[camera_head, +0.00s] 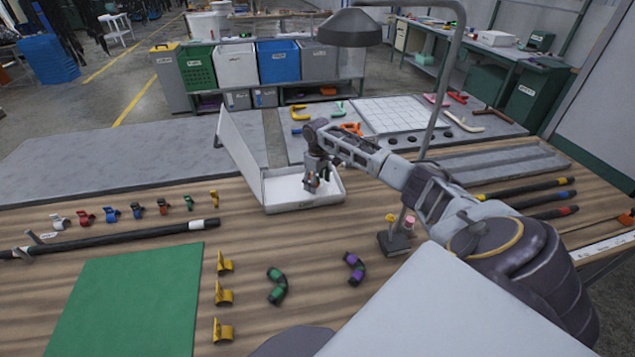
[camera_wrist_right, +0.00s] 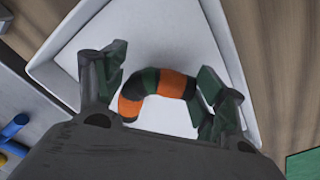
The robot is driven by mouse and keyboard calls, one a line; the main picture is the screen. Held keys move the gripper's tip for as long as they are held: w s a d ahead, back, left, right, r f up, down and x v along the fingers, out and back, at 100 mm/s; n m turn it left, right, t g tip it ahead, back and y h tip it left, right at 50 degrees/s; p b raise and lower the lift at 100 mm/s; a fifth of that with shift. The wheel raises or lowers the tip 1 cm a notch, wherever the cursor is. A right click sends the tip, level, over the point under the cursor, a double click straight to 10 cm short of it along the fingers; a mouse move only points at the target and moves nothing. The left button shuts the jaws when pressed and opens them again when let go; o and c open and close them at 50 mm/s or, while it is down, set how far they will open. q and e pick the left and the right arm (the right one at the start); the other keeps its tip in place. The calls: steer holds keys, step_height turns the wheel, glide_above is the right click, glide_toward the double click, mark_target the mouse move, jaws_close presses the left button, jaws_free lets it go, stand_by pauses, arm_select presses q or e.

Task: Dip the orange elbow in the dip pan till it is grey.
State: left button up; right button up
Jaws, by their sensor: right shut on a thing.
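The orange elbow (camera_wrist_right: 177,84) is a short curved piece with orange, black and dark green bands. No grey shows on it. My right gripper (camera_head: 318,184) is shut on it, with one finger on each side in the right wrist view (camera_wrist_right: 160,95). The dip pan (camera_head: 329,200) is a white, shallow, square pan with a tall white panel at its left; its pale floor fills the wrist view behind the elbow (camera_wrist_right: 165,45). My gripper and the elbow are over the pan. I cannot tell whether the elbow touches the floor. My left gripper is out of view.
A green elbow (camera_head: 277,286) and a purple elbow (camera_head: 355,268) lie at the front, beside yellow clips (camera_head: 223,297) and a green mat (camera_head: 125,300). A lamp (camera_head: 347,28) on a bent pole stands right of the pan. Black rods lie at left and right.

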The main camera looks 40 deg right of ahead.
steer(key=shift+w+a+p, duration=0.3)
steer(key=shift+w+a, duration=0.1)
steer(key=shift+a, duration=0.35)
steer(key=shift+w+a+p, duration=0.25)
steer(key=shift+w+a, duration=0.2)
steer(key=shift+a, duration=0.25)
steer(key=shift+w+a+p, duration=0.3)
steer(key=shift+w+a, duration=0.1)
steer(key=shift+a, duration=0.35)
steer(key=shift+w+a+p, duration=0.15)
steer(key=shift+w+a, duration=0.25)
steer(key=shift+a, duration=0.3)
steer(key=shift+w+a+p, duration=0.1)
steer(key=shift+w+a, duration=0.25)
steer(key=shift+a, duration=0.35)
steer(key=shift+w+a+p, duration=0.15)
steer(key=shift+w+a, duration=0.25)
steer(key=shift+a, duration=0.3)
steer(key=shift+s+d, duration=0.1)
steer(key=shift+d, duration=0.05)
